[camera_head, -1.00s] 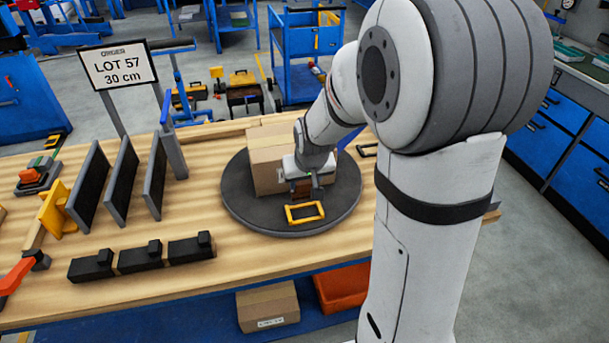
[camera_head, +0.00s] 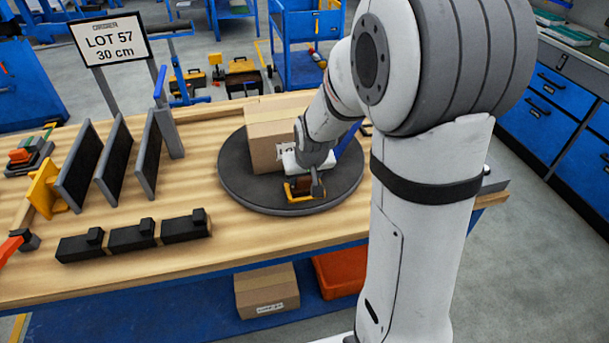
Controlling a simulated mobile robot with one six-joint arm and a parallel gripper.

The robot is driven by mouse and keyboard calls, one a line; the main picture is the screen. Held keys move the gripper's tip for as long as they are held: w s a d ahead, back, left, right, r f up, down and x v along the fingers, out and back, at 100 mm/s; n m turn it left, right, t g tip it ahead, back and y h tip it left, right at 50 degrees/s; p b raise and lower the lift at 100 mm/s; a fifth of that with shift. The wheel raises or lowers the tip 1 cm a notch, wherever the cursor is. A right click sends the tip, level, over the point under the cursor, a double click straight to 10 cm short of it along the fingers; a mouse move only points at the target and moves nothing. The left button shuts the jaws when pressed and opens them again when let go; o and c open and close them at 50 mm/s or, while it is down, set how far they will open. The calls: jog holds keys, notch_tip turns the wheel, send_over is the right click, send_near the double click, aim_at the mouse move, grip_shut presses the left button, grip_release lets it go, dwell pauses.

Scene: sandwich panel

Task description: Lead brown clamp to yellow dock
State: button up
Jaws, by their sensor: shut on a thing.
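The brown clamp (camera_head: 304,186) is between the fingers of my gripper (camera_head: 304,188), which is shut on it. Only a small part of the clamp shows. The yellow dock (camera_head: 289,194) is a low, open rectangular frame on the dark round turntable (camera_head: 239,189), and my gripper covers much of it. The clamp is at or just above the dock's opening; I cannot tell whether it touches the dock.
A cardboard box (camera_head: 263,147) stands on the turntable right behind my gripper. Dark upright panels (camera_head: 115,160) and black blocks (camera_head: 133,234) stand to the left on the wooden bench (camera_head: 225,240). The bench front is mostly clear.

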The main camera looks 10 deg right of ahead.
jog(key=o, duration=1.1)
jog(key=shift+v, duration=3.95)
jog(key=shift+g, duration=0.9)
jog(key=s+r, duration=0.1)
jog(key=s, duration=0.5)
jog(key=s+r, duration=0.1)
jog(key=s, duration=0.5)
jog(key=s+r, duration=0.1)
jog(key=s, duration=0.5)
jog(key=shift+s+r, duration=0.15)
jog(key=shift+r, duration=0.05)
